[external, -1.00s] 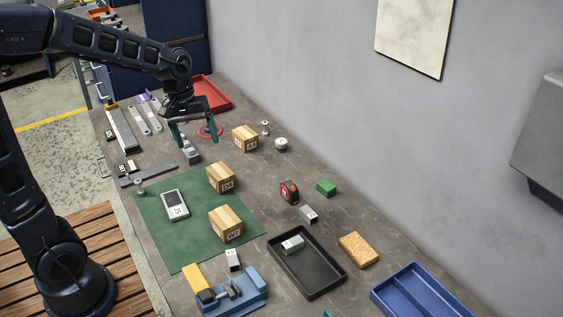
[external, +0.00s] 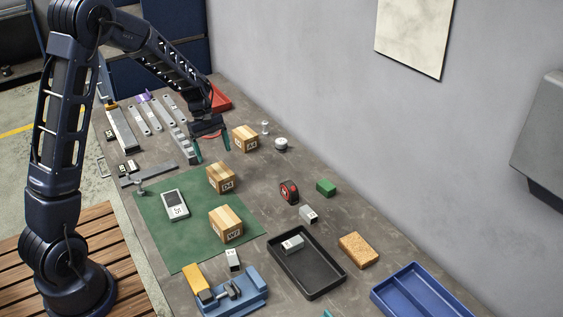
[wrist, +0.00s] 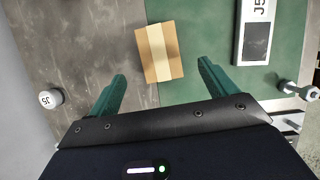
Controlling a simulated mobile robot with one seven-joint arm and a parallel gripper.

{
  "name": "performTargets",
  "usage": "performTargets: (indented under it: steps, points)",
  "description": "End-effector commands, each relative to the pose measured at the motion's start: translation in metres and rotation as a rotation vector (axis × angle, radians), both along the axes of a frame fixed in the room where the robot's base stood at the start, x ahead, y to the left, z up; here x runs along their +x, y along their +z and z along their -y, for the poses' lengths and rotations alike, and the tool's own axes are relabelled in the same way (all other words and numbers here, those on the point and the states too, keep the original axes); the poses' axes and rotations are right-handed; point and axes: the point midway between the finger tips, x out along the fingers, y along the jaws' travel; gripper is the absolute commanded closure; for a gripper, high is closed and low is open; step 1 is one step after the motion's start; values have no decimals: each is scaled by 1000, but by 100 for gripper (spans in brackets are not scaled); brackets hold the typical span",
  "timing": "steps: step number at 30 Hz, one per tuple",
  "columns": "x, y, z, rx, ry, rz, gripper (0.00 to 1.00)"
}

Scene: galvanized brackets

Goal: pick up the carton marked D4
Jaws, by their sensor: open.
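A light wooden-looking carton with a pale tape stripe (external: 221,178) stands at the right edge of the green mat; its small label seems to read D4. It also shows in the wrist view (wrist: 160,50), ahead of and between the fingers, its label out of sight. My gripper (external: 212,149) is open and empty, above the bench on the far side of this carton. In the wrist view my gripper's (wrist: 161,72) green fingers are spread, apart from the carton.
A similar carton (external: 226,223), marked about W7, stands nearer on the mat (external: 180,240). Another carton (external: 245,138) stands right of my gripper, its label hard to read. A labelled device (external: 174,205) lies on the mat. A tape measure (external: 289,191) and black tray (external: 320,288) lie right.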

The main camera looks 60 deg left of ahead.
Motion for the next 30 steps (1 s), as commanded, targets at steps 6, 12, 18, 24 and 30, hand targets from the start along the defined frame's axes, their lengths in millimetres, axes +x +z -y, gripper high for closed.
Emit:
performTargets:
  steps: [6, 12, 18, 24, 30]
  points:
    - [0, -28, 11, -2, 1, -3, 15]
    - [1, -47, 19, -1, 0, -2, 15]
    - [1, -54, 22, -1, -1, -2, 15]
    - [2, -77, 30, -2, 0, -3, 15]
    - [3, -97, 38, -1, -1, -2, 15]
